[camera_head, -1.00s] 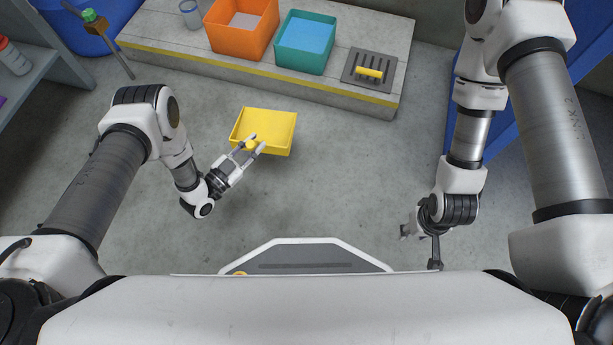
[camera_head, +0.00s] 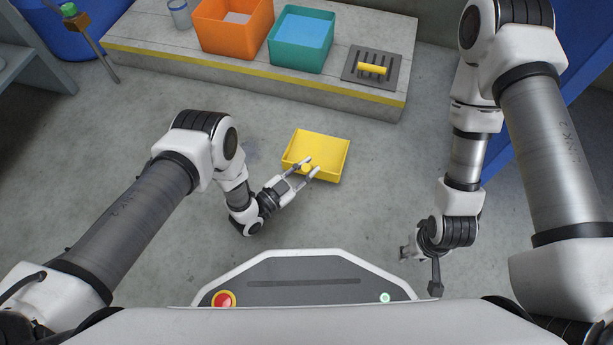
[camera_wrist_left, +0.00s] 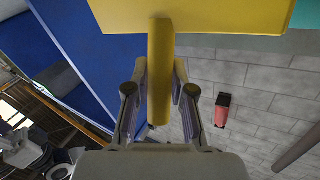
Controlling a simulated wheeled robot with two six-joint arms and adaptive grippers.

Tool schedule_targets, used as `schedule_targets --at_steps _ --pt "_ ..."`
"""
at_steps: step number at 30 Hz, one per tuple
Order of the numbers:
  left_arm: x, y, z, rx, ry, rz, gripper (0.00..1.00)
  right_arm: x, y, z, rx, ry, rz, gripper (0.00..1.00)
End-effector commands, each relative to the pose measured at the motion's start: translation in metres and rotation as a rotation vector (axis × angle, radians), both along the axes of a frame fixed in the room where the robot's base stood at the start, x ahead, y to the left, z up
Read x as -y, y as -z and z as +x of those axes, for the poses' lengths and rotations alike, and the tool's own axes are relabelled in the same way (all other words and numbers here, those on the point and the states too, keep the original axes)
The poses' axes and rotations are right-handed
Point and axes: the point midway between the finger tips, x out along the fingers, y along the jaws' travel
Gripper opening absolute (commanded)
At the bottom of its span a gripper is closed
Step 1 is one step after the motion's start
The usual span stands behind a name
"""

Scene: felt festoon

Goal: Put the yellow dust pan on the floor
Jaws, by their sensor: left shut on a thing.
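The yellow dust pan (camera_head: 318,150) is a shallow yellow tray with a short handle, in the middle of the head view. My left gripper (camera_head: 310,172) is shut on its handle at the near side of the pan. In the left wrist view the yellow handle (camera_wrist_left: 161,70) runs between the two fingers of my left gripper (camera_wrist_left: 160,92), with the pan's body across the top. Whether the pan touches the floor (camera_head: 370,210) cannot be told. My right gripper (camera_head: 408,247) is low at the right, partly hidden by its own wrist; its jaws do not show clearly.
A low concrete platform (camera_head: 150,50) with a yellow edge stripe stands at the back. It bears an orange bin (camera_head: 232,40), a teal bin (camera_head: 300,55), a drain grate (camera_head: 385,72) with a yellow handle and a cup (camera_head: 180,14). The floor around the pan is clear.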

Motion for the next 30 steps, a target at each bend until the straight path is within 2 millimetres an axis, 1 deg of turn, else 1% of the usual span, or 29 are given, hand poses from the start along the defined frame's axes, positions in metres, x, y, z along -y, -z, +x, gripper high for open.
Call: schedule_targets --at_steps 1,3,4,11,23,26,27,28,29,30 --pt "0.0 0.017 0.0 0.0 -0.001 0.001 0.0 0.0 0.015 0.0 0.001 0.002 0.0 0.4" --pt "-0.001 0.03 0.0 0.0 -0.001 0.0 0.0 0.0 0.027 0.002 0.005 0.001 -0.001 0.4" --pt "-0.001 0.032 0.0 0.0 0.0 0.0 0.0 0.001 0.029 0.003 0.007 0.0 -0.001 0.4" --pt "-0.001 0.028 0.0 0.0 0.0 0.0 0.0 0.001 0.024 0.004 0.01 -0.001 -0.002 0.4" --pt "-0.001 0.042 0.0 0.0 -0.001 0.001 0.0 0.001 0.036 0.006 0.017 -0.006 -0.003 0.4" --pt "-0.001 0.042 0.0 0.001 -0.002 0.002 0.0 0.001 0.035 0.006 0.018 -0.006 -0.003 0.4" --pt "-0.001 0.043 0.0 -0.001 -0.003 0.002 0.33 0.001 0.036 0.006 0.018 -0.006 -0.003 0.4" --pt "-0.002 0.043 0.0 -0.001 -0.003 0.003 0.44 0.001 0.036 0.007 0.018 -0.006 -0.003 0.4" --pt "-0.002 0.043 0.0 -0.001 -0.003 0.003 0.48 0.001 0.036 0.007 0.018 -0.006 -0.003 0.4" --pt "-0.002 0.044 0.0 -0.001 -0.003 0.004 0.48 0.001 0.036 0.007 0.018 -0.006 -0.003 0.4"
